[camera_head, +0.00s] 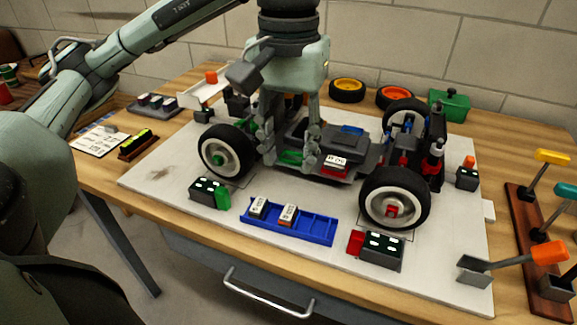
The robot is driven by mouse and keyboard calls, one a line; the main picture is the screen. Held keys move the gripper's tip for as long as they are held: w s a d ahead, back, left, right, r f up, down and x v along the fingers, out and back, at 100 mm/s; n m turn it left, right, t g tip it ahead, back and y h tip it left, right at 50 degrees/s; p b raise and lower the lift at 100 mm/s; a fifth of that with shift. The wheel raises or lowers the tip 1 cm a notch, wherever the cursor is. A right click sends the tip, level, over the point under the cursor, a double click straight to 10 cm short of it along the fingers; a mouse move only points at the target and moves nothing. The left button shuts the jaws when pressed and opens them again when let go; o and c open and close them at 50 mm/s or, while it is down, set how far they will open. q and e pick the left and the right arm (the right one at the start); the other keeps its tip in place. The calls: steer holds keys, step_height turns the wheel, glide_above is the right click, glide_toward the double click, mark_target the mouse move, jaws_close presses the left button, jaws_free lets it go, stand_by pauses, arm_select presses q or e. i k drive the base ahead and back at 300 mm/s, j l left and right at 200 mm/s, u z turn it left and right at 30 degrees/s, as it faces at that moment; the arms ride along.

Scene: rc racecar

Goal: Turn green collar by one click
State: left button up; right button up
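The RC racecar (350,150) stands on a pale board with its wheels on. My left gripper (291,157) points down over the car's left end, beside the left front-facing wheel (228,152). Its two fingers are apart, with a gap between them through which parts of the chassis show. A green part (291,158) is visible low between the fingers. I cannot tell whether it is the green collar or whether the fingers touch anything. Another green bit (246,126) shows behind the wheel. The collar is not clearly seen; the gripper hides much of this end. My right gripper is out of view.
A blue tray (290,222) with small labelled blocks lies in front of the car. Dark blocks with green (208,192) and red (378,249) ends flank it. A tool rack (526,240) stands at right. Spare tyres (347,90) and a green box (450,104) sit behind.

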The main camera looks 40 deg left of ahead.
mark_target(254, 127)
steer(key=k, duration=1.5)
